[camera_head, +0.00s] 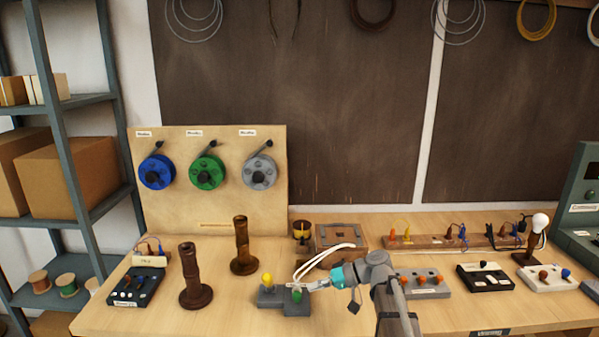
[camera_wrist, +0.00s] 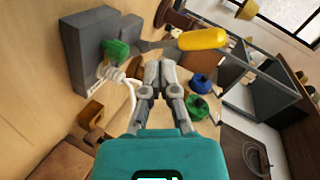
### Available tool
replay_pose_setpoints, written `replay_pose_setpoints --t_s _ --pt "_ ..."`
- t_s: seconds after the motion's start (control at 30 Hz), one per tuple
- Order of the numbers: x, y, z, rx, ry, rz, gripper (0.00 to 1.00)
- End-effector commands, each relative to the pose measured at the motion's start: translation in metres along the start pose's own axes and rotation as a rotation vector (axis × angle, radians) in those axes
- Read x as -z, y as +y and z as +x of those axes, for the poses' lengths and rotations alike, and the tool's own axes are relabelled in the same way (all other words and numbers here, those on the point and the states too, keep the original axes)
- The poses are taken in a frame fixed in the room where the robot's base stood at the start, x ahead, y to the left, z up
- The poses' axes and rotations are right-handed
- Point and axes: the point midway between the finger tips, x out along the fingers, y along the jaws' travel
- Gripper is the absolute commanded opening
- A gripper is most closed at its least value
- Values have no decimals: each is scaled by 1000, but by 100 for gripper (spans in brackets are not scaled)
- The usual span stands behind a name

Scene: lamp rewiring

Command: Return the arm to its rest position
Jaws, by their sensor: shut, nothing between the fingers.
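My gripper (camera_head: 318,285) is low over the front middle of the workbench, with its teal wrist and grey arm reaching in from the right.
Two dark brown turned posts (camera_head: 193,277) stand left of the block. A board with blue, green and grey reels (camera_head: 207,172) is behind. Grey and black switch boxes (camera_head: 485,278) and a bulb lamp (camera_head: 540,222) are at right. Space above the bench is open.

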Motion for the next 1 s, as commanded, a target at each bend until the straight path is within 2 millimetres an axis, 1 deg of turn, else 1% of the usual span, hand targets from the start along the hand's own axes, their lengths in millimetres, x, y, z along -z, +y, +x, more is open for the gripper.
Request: replay_pose_setpoints --t_s 0.03,0.2,0.37,0.57,0.7,0.83,1.0 --pt "-14 1 2 -56 -24 21 0" --pt "-49 19 2 -256 -95 97 0" --pt "-82 34 -6 -448 -149 162 0" --pt "-120 50 -25 -695 -196 231 0" --pt "-145 57 -44 -869 -217 271 0" --pt "-163 60 -63 -1014 -226 300 0" --pt "-176 62 -81 -1139 -228 319 0"
